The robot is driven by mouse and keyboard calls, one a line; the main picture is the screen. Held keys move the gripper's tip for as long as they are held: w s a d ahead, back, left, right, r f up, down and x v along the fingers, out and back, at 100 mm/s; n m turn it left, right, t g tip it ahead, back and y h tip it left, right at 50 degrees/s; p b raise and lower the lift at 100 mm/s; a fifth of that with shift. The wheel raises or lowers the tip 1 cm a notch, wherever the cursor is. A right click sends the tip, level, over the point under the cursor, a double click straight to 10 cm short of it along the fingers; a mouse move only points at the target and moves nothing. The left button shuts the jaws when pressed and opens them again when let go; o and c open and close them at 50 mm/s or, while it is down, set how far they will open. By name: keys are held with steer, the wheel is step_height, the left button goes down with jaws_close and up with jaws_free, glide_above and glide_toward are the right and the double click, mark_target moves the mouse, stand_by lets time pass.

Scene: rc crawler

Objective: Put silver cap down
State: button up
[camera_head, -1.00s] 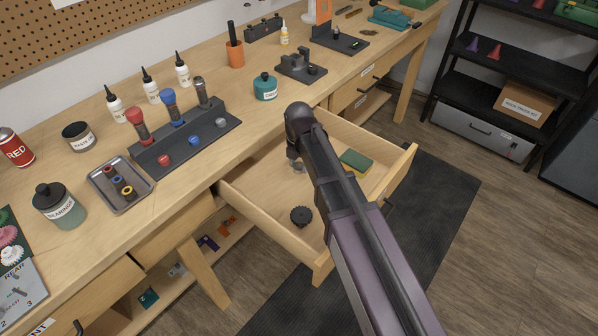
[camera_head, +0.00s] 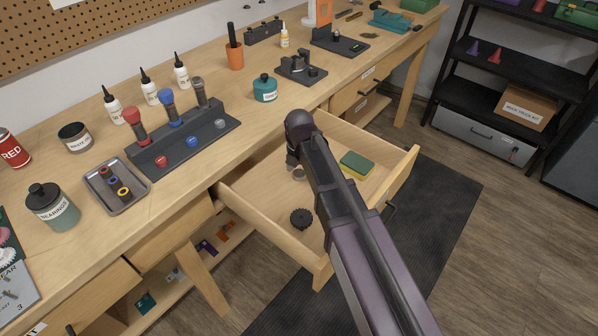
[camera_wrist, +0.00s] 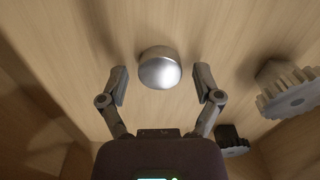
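The silver cap (camera_wrist: 160,70) is a smooth, rounded metal piece on or just above the pale wooden floor of the open drawer (camera_head: 262,208). In the wrist view it lies between and slightly beyond the fingertips of my gripper (camera_wrist: 161,85). The fingers are spread wide, with a gap on each side of the cap. In the head view my gripper (camera_head: 295,165) is low inside the drawer, partly hidden by my arm. Whether the cap touches the floor is hard to tell.
A dark gear (camera_head: 301,218) and a green-yellow sponge (camera_head: 356,164) lie in the drawer. A grey gear (camera_wrist: 290,92) and a small black part (camera_wrist: 231,140) are right of the cap in the wrist view. The rack (camera_head: 183,138) stands on the bench above.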

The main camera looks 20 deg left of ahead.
mark_target(303, 174)
steer(key=shift+r, duration=0.2)
stand_by(0.3)
step_height(303, 174, up, 12)
steer(key=p, duration=1.2)
stand_by(0.9)
steer(key=s+d+m, duration=0.3)
steer(key=d+m, duration=1.3)
steer(key=d, duration=0.2)
steer(key=s+d+m, duration=0.3)
steer(key=d+m, duration=1.3)
steer(key=d, duration=0.3)
steer(key=shift+m, duration=0.4)
steer(key=shift+d, duration=0.1)
